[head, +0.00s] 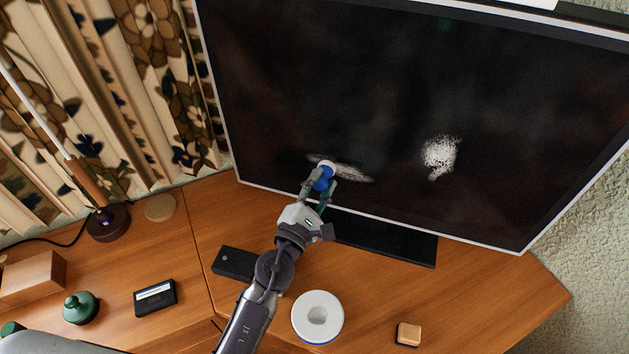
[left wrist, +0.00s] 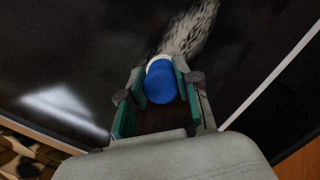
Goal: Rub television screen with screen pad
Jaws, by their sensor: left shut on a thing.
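The television (head: 400,75) stands on the wooden cabinet with its dark screen tilted in my view. A speckled white patch (head: 440,156) shows right of the screen's middle. A second white smear (head: 343,170) lies low on the left part. My left gripper (head: 321,187) is shut on the screen pad (head: 324,178), which has a blue grip and a white face. The pad is at the lower smear, against or very close to the glass. The left wrist view shows the pad (left wrist: 161,84) between the fingers, with the smear (left wrist: 190,30) just beyond it. My right gripper is out of view.
On the cabinet are a white round dish (head: 317,293), a small tan block (head: 408,333), a black box (head: 234,263), a cassette (head: 155,297), a green knobbed object (head: 81,307) and a lamp (head: 107,222). The television's black foot (head: 390,245) is right of my arm.

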